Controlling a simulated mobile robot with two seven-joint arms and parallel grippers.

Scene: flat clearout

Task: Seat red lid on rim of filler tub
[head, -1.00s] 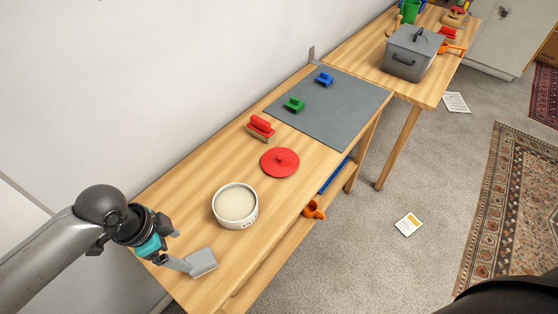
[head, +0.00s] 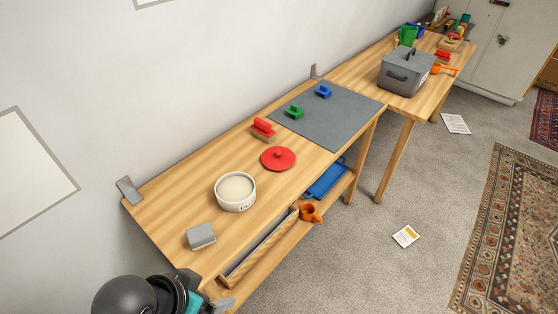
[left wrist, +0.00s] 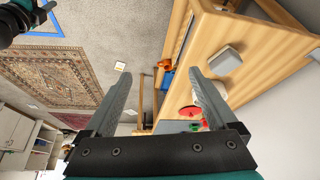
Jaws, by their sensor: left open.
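The red lid (head: 278,158) lies flat on the wooden workbench, with a small knob on top. The filler tub (head: 235,191) is a white round tub with pale filler in it, standing open on the bench to the left of the lid and apart from it. My left gripper (head: 222,304) is low at the near left end of the bench, partly cut off by the picture's bottom edge. In the left wrist view its two fingers (left wrist: 165,95) are spread wide with nothing between them touching. The lid (left wrist: 189,112) shows there far off, partly behind the right finger. My right gripper is not seen.
A grey block (head: 201,236) lies on the bench near my left gripper. A red-handled brush (head: 263,129) stands behind the lid. A grey mat (head: 330,118) holds green and blue pieces. An orange item (head: 311,213) and a blue tray (head: 327,180) are on the lower shelf.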

